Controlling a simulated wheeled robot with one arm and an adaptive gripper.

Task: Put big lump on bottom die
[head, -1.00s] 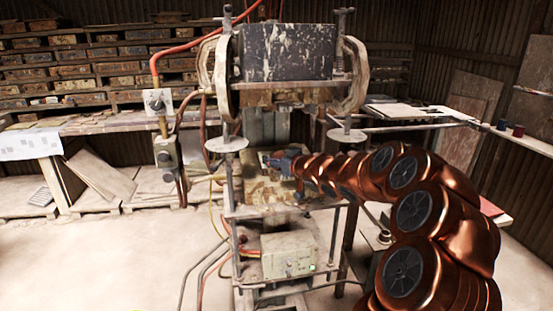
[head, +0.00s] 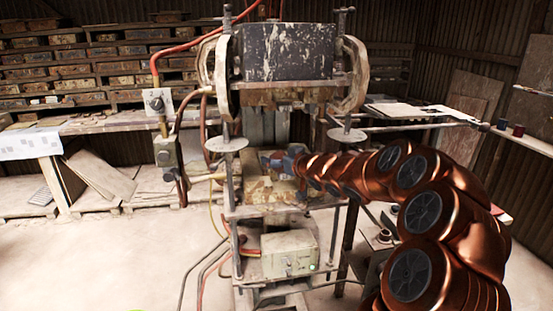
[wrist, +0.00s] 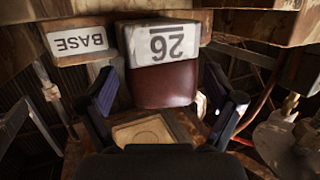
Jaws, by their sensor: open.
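My gripper (head: 282,160) reaches in from the right over the tile press's bottom die (head: 268,190), under the raised upper part. In the wrist view, my gripper (wrist: 166,108) is open, with its two dark blue fingers well apart. A smooth reddish-brown block (wrist: 164,85) shows beyond and between the fingers, below a white label reading 26 upside down. I cannot tell for sure whether this block is the big lump. A pale square plate with a round mark (wrist: 143,131) shows lower between the fingers. No lump can be made out in the head view.
The press's dark upper block (head: 287,52) hangs above my gripper, with upright posts around the die. A control box (head: 289,254) sits below.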

